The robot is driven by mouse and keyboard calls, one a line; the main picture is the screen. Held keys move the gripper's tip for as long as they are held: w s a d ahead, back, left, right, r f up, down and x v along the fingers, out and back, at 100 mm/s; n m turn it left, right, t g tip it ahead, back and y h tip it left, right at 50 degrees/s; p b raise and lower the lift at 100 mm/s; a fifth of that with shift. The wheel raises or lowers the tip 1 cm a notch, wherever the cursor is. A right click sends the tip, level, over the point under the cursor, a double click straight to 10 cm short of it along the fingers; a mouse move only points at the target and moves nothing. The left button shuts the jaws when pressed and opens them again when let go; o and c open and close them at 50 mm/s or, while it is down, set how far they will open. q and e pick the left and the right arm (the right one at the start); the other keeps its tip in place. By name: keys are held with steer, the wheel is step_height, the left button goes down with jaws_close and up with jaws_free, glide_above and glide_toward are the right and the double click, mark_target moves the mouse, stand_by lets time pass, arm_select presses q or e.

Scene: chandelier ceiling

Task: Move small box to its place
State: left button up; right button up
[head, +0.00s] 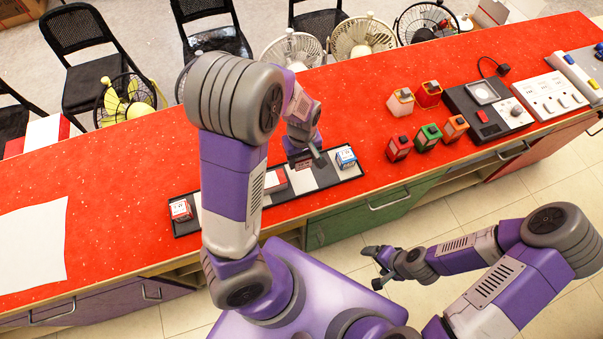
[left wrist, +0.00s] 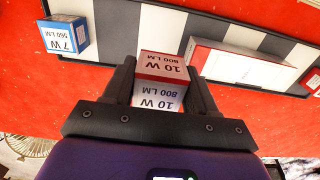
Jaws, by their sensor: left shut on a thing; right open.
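My left gripper (head: 308,160) is above the black-and-white strip tray (head: 353,172) on the red counter. In the left wrist view the gripper (left wrist: 161,60) is shut on a small red-and-white box (left wrist: 160,82) marked 10 W, 800 LM. In the head view that box is mostly hidden by the gripper. A blue-and-white box (head: 346,158), marked 7 W, 560 LM in the left wrist view (left wrist: 66,37), sits on the tray to the right. A red-and-white box (head: 181,210) sits at its left end. My right gripper (head: 378,267) is open and empty, off the counter.
A longer red-and-white box (left wrist: 240,63) lies on the tray, partly behind my arm in the head view (head: 276,181). Several coloured small containers (head: 430,137) and a black device (head: 487,108) stand at the right. A white sheet (head: 33,245) lies at the left. Fans and chairs stand behind.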

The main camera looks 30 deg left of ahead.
mark_target(302, 179)
arm_select(q)
step_height(302, 179, down, 9)
steer(key=b, duration=0.2)
steer(key=shift+f+b, duration=0.1)
steer(key=shift+b, duration=0.3)
steer(key=shift+f, duration=0.15)
steer(key=o, duration=0.9)
steer(key=shift+c, duration=0.2)
steer(key=shift+r, duration=0.3)
step_height(302, 179, up, 12)
steer(key=p, duration=0.4)
steer(key=shift+f, duration=0.1)
